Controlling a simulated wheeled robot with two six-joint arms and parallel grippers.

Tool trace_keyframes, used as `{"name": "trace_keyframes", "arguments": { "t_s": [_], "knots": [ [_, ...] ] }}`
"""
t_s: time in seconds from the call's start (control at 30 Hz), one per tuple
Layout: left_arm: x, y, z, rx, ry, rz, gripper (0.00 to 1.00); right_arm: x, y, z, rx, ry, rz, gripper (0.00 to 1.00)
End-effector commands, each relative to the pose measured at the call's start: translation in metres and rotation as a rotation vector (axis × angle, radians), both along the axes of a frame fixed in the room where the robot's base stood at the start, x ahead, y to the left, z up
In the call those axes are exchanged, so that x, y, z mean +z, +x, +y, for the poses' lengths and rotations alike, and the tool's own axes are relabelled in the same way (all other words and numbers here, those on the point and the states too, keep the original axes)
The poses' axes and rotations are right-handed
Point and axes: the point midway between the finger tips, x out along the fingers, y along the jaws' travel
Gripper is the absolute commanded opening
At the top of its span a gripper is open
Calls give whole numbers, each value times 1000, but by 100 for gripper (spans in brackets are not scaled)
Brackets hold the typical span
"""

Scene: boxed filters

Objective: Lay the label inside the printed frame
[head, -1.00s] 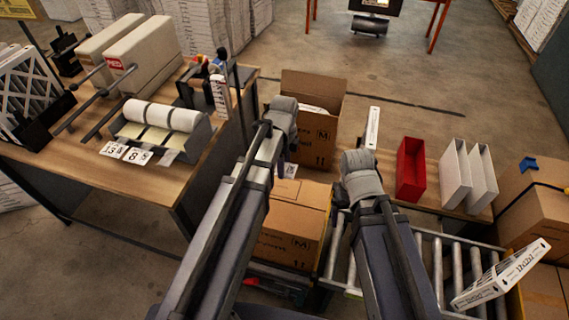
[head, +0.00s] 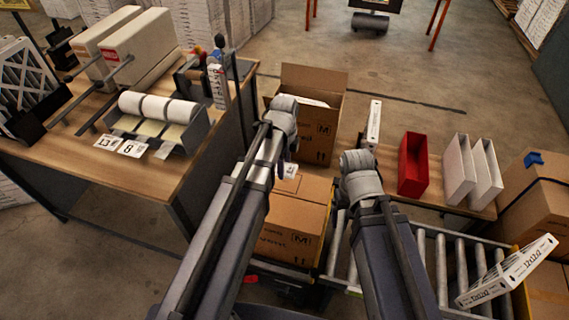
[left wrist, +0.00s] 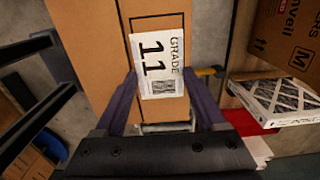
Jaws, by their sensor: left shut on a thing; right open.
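My left gripper (left wrist: 160,84) is shut on a white label (left wrist: 158,62) reading "GRADE 11", seen in the left wrist view. The label is slightly tilted, over the top of a closed brown carton (left wrist: 85,40). Dark lines of a printed frame (left wrist: 158,15) show beyond and beside the label, which hides part of it. I cannot tell if the label touches the carton. In the head view the label (head: 290,170) shows below my left wrist, above the carton (head: 290,230). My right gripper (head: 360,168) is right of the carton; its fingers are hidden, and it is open.
An open carton (head: 325,135) stands behind the closed one. A red bin (head: 413,165) and white boxes (head: 460,170) stand on the right bench. Rollers (head: 440,265) run at front right. The left table holds label rolls (head: 158,107) and number cards (head: 132,149).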

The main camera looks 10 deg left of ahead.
Motion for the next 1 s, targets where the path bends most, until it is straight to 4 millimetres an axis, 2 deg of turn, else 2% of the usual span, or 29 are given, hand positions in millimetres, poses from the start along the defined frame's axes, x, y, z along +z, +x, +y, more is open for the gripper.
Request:
{"name": "trace_keyframes", "arguments": {
  "t_s": [0.03, 0.4, 0.8, 0.83, 1.0],
  "knots": [
    [-13, 0, 0, 0, 0, 0, 40, -13, 0, 0, 0, 0, 0, 86],
    [-50, 0, 0, 0, 0, 0, 40, -50, 0, 0, 0, 0, 0, 86],
    [-53, 0, 0, 0, 0, 0, 40, -53, 0, 0, 0, 0, 0, 86],
    [-53, 0, 0, 0, 0, 0, 75, -53, 0, 0, 0, 0, 0, 86],
    [-53, 0, 0, 0, 0, 0, 94, -53, 0, 0, 0, 0, 0, 86]
  ]
}}
